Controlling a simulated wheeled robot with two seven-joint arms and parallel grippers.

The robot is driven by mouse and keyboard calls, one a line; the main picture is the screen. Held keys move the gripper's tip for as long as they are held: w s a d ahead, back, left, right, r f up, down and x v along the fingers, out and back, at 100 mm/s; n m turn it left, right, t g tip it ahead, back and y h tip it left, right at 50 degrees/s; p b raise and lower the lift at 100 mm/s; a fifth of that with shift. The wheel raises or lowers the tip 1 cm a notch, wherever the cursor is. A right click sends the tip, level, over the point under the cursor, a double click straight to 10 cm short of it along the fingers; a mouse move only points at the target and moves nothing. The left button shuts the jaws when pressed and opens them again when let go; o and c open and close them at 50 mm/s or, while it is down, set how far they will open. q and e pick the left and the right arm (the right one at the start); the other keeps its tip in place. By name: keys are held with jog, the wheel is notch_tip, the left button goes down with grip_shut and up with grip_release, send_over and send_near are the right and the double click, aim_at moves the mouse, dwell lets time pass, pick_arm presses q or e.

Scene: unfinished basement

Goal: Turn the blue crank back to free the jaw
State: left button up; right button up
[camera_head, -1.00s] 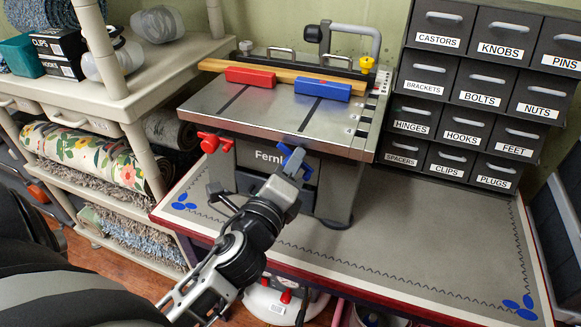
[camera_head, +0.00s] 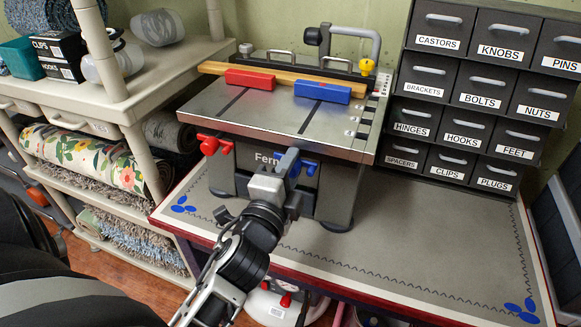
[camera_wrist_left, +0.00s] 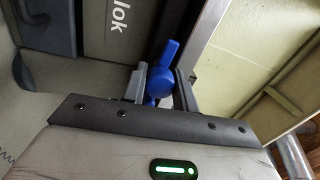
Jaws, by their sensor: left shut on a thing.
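The machine (camera_head: 330,190) with a grey metal top stands on the workbench. The blue crank (camera_head: 309,167) is on its front below the top's edge, partly hidden by my left gripper (camera_head: 288,164). In the left wrist view the crank's blue hub (camera_wrist_left: 160,82) lies between the two fingers of the left gripper (camera_wrist_left: 162,88), with one blue arm sticking up. The left gripper is shut on the crank. The blue jaw block (camera_head: 322,91) and the red block (camera_head: 249,79) lie along a wooden strip (camera_head: 282,80) on the top. My right gripper is not in view.
A red crank (camera_head: 212,145) is on the machine's front, left of the blue one. Labelled drawers (camera_head: 470,100) stand behind to the right. A shelf (camera_head: 160,85) with rolled rugs is at left. The bench's right part (camera_head: 420,240) is clear.

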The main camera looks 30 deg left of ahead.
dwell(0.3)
pick_arm(q)
jog(key=o, duration=1)
jog(key=shift+c, duration=0.2)
